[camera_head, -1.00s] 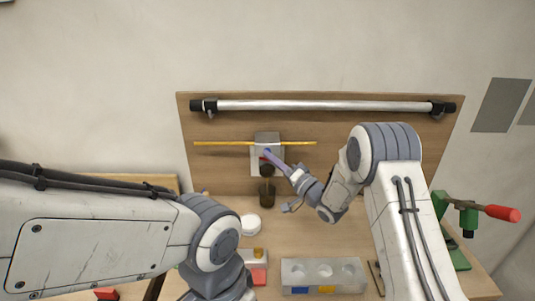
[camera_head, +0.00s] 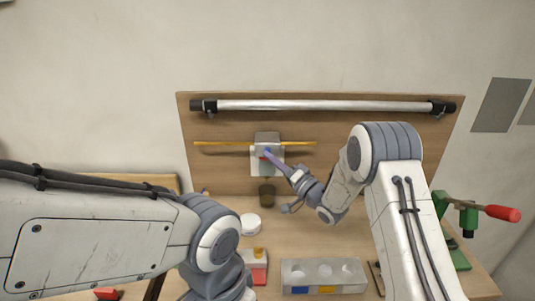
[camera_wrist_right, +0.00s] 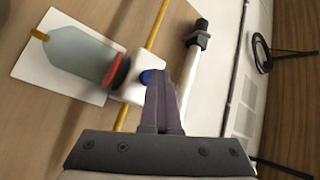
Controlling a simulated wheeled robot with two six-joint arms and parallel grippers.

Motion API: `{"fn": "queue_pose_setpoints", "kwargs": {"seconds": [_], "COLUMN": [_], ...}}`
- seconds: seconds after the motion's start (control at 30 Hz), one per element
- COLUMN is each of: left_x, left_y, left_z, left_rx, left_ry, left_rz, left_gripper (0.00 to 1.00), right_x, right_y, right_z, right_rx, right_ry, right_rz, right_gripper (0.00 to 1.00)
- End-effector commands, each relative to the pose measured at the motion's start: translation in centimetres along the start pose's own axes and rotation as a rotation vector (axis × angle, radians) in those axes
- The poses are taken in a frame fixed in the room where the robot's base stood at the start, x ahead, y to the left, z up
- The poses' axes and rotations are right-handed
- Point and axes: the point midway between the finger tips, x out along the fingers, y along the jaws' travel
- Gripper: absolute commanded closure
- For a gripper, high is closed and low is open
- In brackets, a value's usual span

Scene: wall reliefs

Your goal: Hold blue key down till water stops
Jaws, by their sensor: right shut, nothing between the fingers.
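The dispenser on the wooden wall board has a pale plate (camera_head: 262,170) behind it. In the right wrist view it shows a white body (camera_wrist_right: 127,92), a red collar (camera_wrist_right: 115,74) and a grey-green vessel (camera_wrist_right: 80,57). The blue key (camera_wrist_right: 150,77) is on the white body, and it also shows in the head view (camera_head: 267,151). My right gripper (camera_head: 271,156) is shut and empty, its fingertips (camera_wrist_right: 161,80) at the key. They appear to touch it and partly cover it. I see no water stream. My left gripper is out of view.
A yellow rod (camera_head: 215,144) runs across the dispenser. A metal bar (camera_head: 320,105) spans above. A dark cup (camera_head: 266,193) and a white round lid (camera_head: 250,224) stand below, with a grey holed block (camera_head: 323,275) farther forward. A green clamp (camera_head: 450,230) is at right.

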Motion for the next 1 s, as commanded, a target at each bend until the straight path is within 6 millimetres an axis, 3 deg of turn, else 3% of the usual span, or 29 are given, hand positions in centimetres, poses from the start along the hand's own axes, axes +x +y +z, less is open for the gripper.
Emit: {"fn": "queue_pose_setpoints", "kwargs": {"seconds": [0.63,1.0], "left_x": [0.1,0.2], "left_y": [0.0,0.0], "left_z": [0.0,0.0], "left_rx": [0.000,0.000], "left_ry": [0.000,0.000], "left_rz": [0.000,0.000], "left_gripper": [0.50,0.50], "right_x": [-1.2,-3.8], "right_y": [-0.9,-2.7], "right_z": [0.9,2.8], "right_rx": [0.001,0.001], "right_ry": [-0.001,-0.001], "right_rz": [0.000,0.000], "right_gripper": [1.00,1.00]}}
